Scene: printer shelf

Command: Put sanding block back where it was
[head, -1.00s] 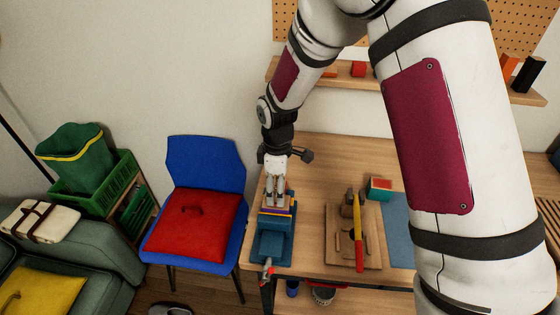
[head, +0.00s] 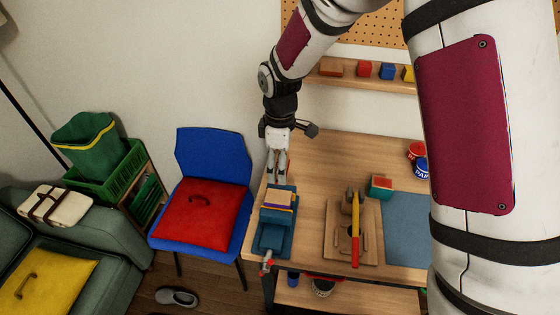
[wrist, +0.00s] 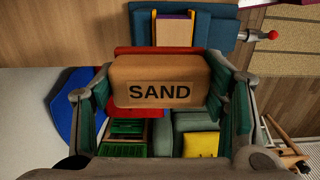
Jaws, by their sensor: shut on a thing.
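The sanding block (wrist: 157,82) is a tan-brown block with the word SAND on its face. In the wrist view it sits between the two fingers of my gripper (wrist: 160,105), which is shut on it. In the head view my gripper (head: 277,170) points down near the table's left end, just behind the blue vise (head: 270,240). The block is hard to make out there. The vise holds a tan piece with a purple edge (head: 279,198), which also shows at the top of the wrist view (wrist: 174,31).
A wall shelf (head: 375,83) at the back carries several coloured blocks. The wooden table (head: 315,160) also bears a board with tools (head: 340,240), a teal-and-red box (head: 380,187), a blue mat (head: 405,230) and cans (head: 421,168). A blue chair (head: 213,155) stands left.

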